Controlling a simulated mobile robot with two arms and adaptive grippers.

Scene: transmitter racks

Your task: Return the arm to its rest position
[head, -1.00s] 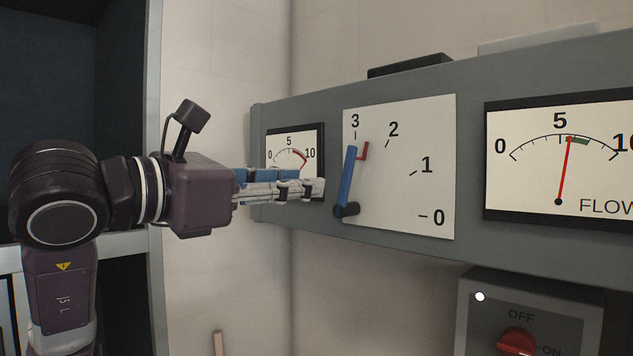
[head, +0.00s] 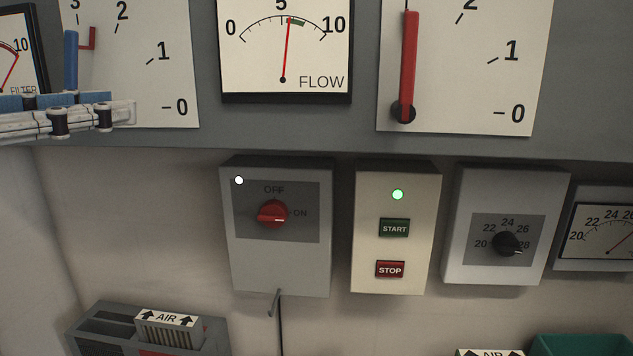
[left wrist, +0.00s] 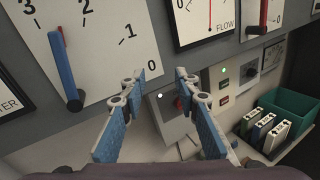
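My left gripper (head: 118,112) comes in at the left edge of the head view, in front of the lower part of the dial plate with the blue lever. In the left wrist view its two blue-and-grey fingers (left wrist: 160,82) are spread apart with nothing between them. The blue lever (head: 71,62) points up near the 3 mark beside a red bracket; its pivot is hidden behind my fingers in the head view. The lever shows whole in the left wrist view (left wrist: 65,68), apart from the gripper. My right gripper is not in view.
A grey panel (head: 180,145) carries the FLOW gauge (head: 285,60) and a red lever (head: 409,65). Below hang a switch box (head: 276,262), a START/STOP box (head: 393,175) and a thermostat box (head: 505,270). AIR filters (head: 168,335) and a green bin (head: 590,345) stand lower down.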

